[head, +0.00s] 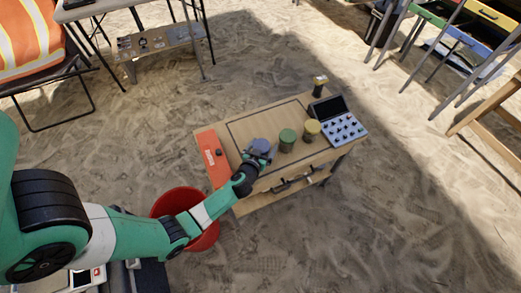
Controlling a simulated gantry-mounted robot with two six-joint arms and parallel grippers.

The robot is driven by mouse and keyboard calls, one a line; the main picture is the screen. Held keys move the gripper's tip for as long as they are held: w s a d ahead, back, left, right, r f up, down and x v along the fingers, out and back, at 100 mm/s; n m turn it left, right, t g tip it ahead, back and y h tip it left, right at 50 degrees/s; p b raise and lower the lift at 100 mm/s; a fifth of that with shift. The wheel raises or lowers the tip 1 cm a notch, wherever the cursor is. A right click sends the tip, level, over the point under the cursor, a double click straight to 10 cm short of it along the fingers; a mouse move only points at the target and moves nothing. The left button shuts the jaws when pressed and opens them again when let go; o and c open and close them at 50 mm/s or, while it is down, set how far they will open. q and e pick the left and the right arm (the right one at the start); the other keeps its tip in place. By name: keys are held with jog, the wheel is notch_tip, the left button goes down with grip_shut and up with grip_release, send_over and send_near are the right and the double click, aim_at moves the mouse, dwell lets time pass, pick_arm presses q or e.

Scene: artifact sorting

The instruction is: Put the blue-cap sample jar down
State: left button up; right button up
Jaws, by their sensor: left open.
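The blue-cap sample jar (260,146) stands on the wooden table (235,131), left of two other jars. My left gripper (262,155) is open at the near side of the blue-cap jar. The gripper covers the jar's lower part, and I cannot tell whether the fingers touch it. A green-cap jar (287,140) and a yellow-cap jar (311,131) stand to its right. My right gripper is not in view.
An orange panel (213,158) lies at the table's left end. A device with knobs (342,128) and a small dark item (320,85) are at the right. A red bucket (172,203) stands on the sand at the front left. The table's back middle is clear.

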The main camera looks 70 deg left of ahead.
pick_arm(q)
jog(key=p+v, duration=0.2)
jog(key=v, duration=1)
jog(key=shift+s+r+p, duration=0.1)
jog(key=shift+p, duration=0.25)
jog(key=w+d+r+m+t+h, duration=0.1)
jog(key=w+d+r+t, duration=0.15)
jog(key=w+r, duration=0.6)
jog(key=w+d+r+t+h, duration=0.1)
jog(key=w+d+r+t, duration=0.2)
jog(key=r, duration=1)
jog(key=w+d+r+m+t+h, duration=0.1)
jog(key=w+d+r+t, duration=0.15)
jog(key=w+r, duration=0.65)
jog(key=s+d+r+m+t+h, duration=0.2)
jog(key=s+d+r+t+h, duration=0.1)
jog(key=r, duration=0.8)
jog(key=s+d+r+m+t+h, duration=0.3)
jog(key=s+d+r+t, duration=0.1)
jog(key=r, duration=0.8)
jog(key=s+d+r+m+t+h, duration=0.3)
jog(key=s+r, duration=0.3)
jog(key=r, duration=0.6)
jog(key=shift+d, duration=0.35)
jog(key=shift+r, duration=0.15)
